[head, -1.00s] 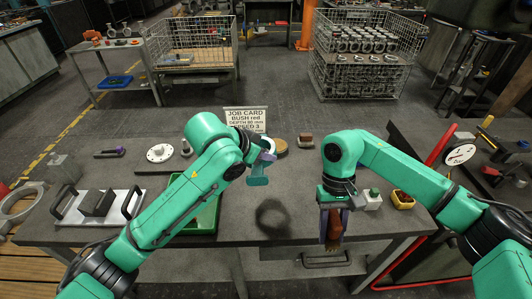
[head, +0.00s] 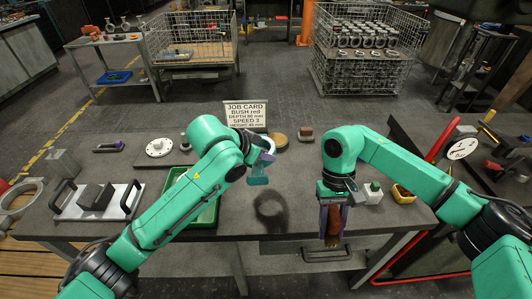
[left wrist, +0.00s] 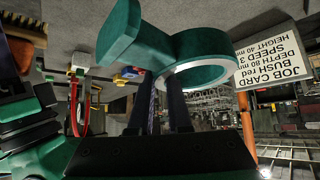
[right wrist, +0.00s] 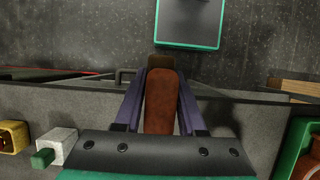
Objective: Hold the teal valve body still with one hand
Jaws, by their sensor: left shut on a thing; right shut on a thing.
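The teal valve body (head: 259,176) is held in the air above the table by my left gripper (head: 264,157). In the left wrist view the valve body (left wrist: 122,32) shows a round ring part with a pale rim and a flat block at its end. The left fingers (left wrist: 165,105) reach up to it and are shut on it. My right gripper (head: 333,205) is shut on a brush (head: 332,225) with a red-brown handle, hanging bristles down near the table's front edge. In the right wrist view the brush handle (right wrist: 161,100) sits between the purple fingers.
A job card (head: 246,115) stands at the table's back, reading bush red, depth 80 mm, speed 3, height 40 mm. A green tray (head: 207,215) lies under my left arm. A dark round patch (head: 271,207) marks the tabletop between the arms.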

